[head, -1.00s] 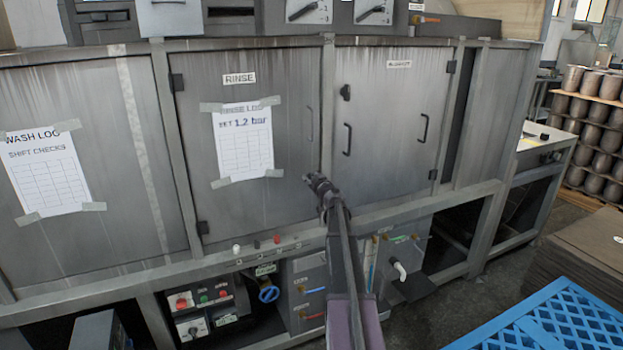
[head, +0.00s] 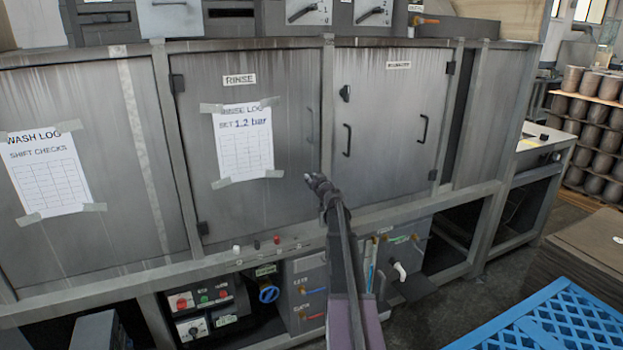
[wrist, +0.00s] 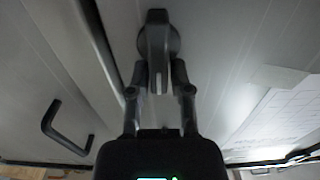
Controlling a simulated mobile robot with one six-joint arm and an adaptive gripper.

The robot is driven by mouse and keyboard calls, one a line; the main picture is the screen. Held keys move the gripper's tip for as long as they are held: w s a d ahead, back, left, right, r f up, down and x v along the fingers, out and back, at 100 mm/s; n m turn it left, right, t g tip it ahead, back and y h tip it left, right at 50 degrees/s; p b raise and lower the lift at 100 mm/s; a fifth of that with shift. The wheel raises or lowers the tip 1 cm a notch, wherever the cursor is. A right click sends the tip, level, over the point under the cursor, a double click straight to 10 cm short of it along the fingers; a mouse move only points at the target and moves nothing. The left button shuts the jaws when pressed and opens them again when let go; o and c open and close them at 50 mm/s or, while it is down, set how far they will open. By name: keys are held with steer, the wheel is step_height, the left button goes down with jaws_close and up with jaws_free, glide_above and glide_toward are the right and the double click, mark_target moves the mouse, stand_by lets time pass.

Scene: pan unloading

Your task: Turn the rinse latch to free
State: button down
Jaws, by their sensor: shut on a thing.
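The rinse latch (wrist: 158,35) shows in the wrist view as a dark lever on a round base on the grey door. Its lever points down in that picture, between my fingers. My gripper (wrist: 160,82) is shut on the lever, one finger on each side. In the head view my gripper (head: 314,182) is at the lower right of the rinse door (head: 290,75), near the post. There the latch is mostly hidden by my gripper, so its exact angle cannot be read.
A taped rinse log sheet (head: 243,142) hangs left of my gripper. The door to the right has black handles (head: 423,128) and its own dark latch (head: 345,93). Valves and a control box (head: 200,308) sit below. A blue slatted pallet (head: 560,325) is at lower right.

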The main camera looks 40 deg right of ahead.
steer(key=shift+f+m, duration=0.1)
steer(key=shift+m, duration=0.3)
steer(key=m, duration=0.3)
steer(key=shift+s+d+f, duration=0.1)
steer(key=shift+d, duration=0.15)
steer(key=m, duration=0.4)
steer(key=f+m+b, duration=0.1)
steer(key=m, duration=0.4)
steer(key=d+f+m, duration=0.1)
steer(key=m, duration=0.4)
steer(key=shift+b, duration=0.4)
steer(key=c, duration=0.6)
jaws_free()
steer(key=shift+a, duration=0.15)
steer(key=shift+c, duration=0.2)
steer(key=shift+d, duration=0.2)
